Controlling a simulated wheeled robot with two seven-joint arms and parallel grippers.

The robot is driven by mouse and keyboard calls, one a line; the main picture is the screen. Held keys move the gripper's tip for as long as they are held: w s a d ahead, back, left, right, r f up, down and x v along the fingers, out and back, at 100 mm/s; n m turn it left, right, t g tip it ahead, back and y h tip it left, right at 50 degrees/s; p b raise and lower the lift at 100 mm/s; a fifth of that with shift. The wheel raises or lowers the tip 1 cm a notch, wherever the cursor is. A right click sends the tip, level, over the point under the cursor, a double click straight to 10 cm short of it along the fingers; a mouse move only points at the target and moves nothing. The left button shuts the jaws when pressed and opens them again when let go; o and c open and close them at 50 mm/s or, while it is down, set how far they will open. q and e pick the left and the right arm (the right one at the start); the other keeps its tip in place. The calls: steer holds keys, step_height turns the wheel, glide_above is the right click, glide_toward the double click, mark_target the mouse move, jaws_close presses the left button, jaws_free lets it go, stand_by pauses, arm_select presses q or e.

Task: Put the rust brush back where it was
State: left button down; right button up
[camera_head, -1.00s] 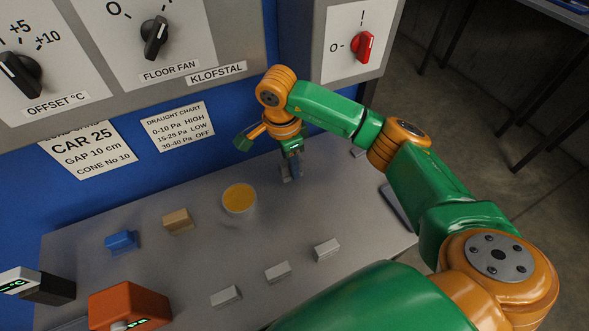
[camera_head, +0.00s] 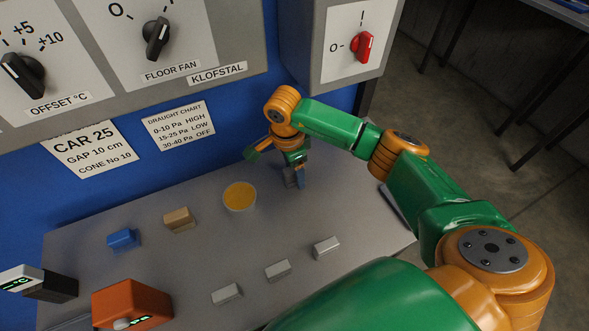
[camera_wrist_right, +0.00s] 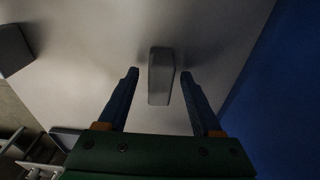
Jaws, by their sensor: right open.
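No thing in view can be made out for certain as a rust brush. My right gripper (camera_head: 295,178) is low over the grey bench, right of the yellow-topped cup (camera_head: 239,196). In the right wrist view, its two blue fingers (camera_wrist_right: 158,88) are apart, with a small grey block (camera_wrist_right: 160,75) between and just beyond their tips. There is a visible gap to each finger. In the head view the fingers partly hide this block. My left gripper is not in view.
A blue block (camera_head: 123,239) and a tan block (camera_head: 180,219) stand left of the cup. Three pale grey blocks (camera_head: 278,270) lie along the front. An orange meter (camera_head: 130,300) and a black-and-white device (camera_head: 45,283) are at the left. The blue panel wall (camera_head: 220,165) bounds the back.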

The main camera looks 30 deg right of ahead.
mark_target(292, 170)
steer(key=r, duration=0.2)
steer(key=r+b, duration=0.1)
steer(key=r, duration=0.2)
steer(key=a+r, duration=0.1)
steer(key=r, duration=0.1)
steer(key=shift+r, duration=0.3)
steer(key=shift+d, duration=0.1)
